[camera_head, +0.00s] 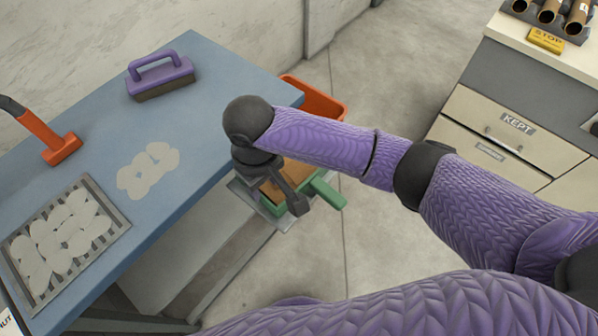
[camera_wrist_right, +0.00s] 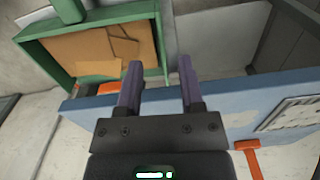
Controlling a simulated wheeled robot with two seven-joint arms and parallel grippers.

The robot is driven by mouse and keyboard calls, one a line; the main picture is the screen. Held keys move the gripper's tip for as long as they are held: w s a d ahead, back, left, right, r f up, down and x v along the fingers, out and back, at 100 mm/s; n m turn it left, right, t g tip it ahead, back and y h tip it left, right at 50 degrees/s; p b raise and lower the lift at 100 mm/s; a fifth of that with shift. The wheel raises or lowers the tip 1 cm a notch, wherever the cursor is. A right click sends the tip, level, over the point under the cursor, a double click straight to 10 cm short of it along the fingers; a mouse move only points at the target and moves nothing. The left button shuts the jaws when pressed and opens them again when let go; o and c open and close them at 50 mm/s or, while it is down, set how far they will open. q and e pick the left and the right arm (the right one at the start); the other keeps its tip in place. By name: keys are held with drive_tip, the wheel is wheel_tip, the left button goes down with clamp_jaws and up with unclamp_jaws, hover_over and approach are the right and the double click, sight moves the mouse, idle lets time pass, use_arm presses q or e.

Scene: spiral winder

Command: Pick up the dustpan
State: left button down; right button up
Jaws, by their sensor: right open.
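The green dustpan (camera_head: 325,193) is beside the blue table's right edge, on a grey surface lower than the tabletop. Its stubby handle points to the lower right, and brown flat pieces lie in its pan. My right arm and gripper hide part of it. In the right wrist view the dustpan (camera_wrist_right: 155,12) shows at the upper left, with its handle at the top edge. My right gripper (camera_head: 293,200) is over the dustpan in the head view. My left gripper is not in view.
The blue table (camera_head: 215,75) holds a purple-handled brush (camera_head: 160,75), an orange-headed tool (camera_head: 58,148), pale discs and a grate (camera_head: 105,195). An orange bin (camera_head: 325,98) stands behind my forearm. A drawer cabinet (camera_head: 510,130) is at right; floor lies between.

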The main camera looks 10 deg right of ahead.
sight(264, 198)
drive_tip(key=f+b, duration=0.1)
drive_tip(key=f, duration=0.1)
drive_tip(key=f+b, duration=0.1)
drive_tip(key=f, duration=0.2)
drive_tip(key=w+f+b, duration=0.1)
drive_tip(key=f+b, duration=0.1)
drive_tip(key=f, duration=0.1)
drive_tip(key=shift+a, duration=0.25)
drive_tip(key=shift+f, duration=0.3)
drive_tip(key=shift+s, duration=0.1)
drive_tip(key=shift+r, duration=0.1)
clamp_jaws()
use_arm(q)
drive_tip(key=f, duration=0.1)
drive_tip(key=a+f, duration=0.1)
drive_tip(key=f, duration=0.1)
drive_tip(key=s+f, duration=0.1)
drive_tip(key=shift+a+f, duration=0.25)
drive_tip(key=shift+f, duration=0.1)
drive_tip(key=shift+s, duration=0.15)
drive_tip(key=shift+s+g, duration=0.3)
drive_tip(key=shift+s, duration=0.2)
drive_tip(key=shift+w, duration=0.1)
